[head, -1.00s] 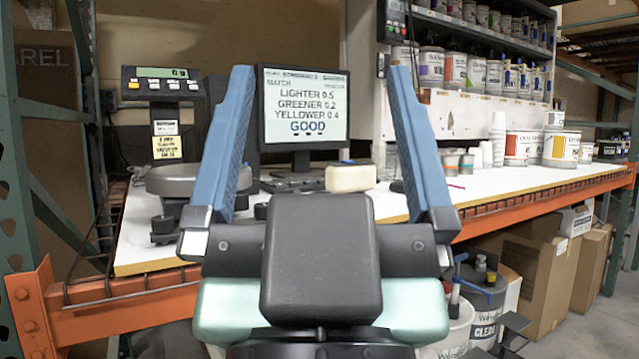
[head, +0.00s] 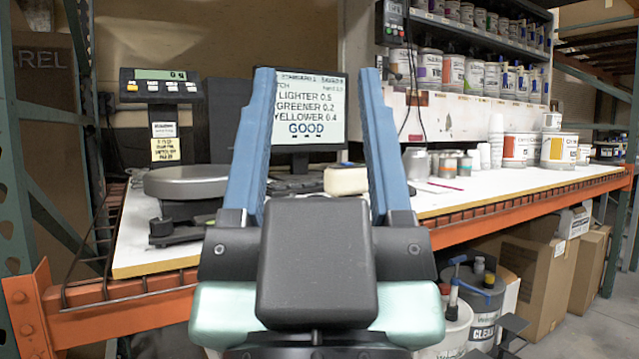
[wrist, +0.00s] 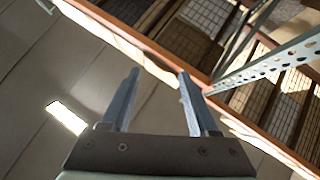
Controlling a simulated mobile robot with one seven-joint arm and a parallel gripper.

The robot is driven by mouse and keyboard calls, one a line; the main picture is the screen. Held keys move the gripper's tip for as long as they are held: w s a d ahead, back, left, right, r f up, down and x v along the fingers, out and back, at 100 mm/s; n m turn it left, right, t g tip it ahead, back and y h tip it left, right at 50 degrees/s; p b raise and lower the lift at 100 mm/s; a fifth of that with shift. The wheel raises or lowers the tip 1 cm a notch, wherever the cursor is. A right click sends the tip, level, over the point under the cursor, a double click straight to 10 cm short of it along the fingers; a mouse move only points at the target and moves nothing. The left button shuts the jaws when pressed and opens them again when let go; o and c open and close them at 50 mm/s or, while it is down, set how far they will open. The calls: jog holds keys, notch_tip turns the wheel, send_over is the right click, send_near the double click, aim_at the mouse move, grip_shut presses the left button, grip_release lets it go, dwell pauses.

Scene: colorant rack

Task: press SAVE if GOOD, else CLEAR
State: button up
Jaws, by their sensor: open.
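A monitor (head: 338,105) stands on the bench and its screen reads LIGHTER 0.5, GREENER 0.2, YELLOWER 0.4 and GOOD. My gripper's left finger covers the screen's left edge. No button marked SAVE or CLEAR can be read in either view. A few small dark marks sit under the word GOOD, too small to read. My gripper (head: 317,78) is open and empty, with its blue fingers upright in front of the monitor. In the wrist view my gripper (wrist: 159,74) also shows empty, with shelving and ceiling beyond it.
A scale head (head: 162,85) with several buttons stands at the left, beside a round grey pan (head: 186,181). A cream block (head: 346,180) sits before the monitor. Paint cans (head: 520,149) and cups line the right. The white bench top (head: 480,190) has free room at its front right.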

grip_shut()
dwell(1.3)
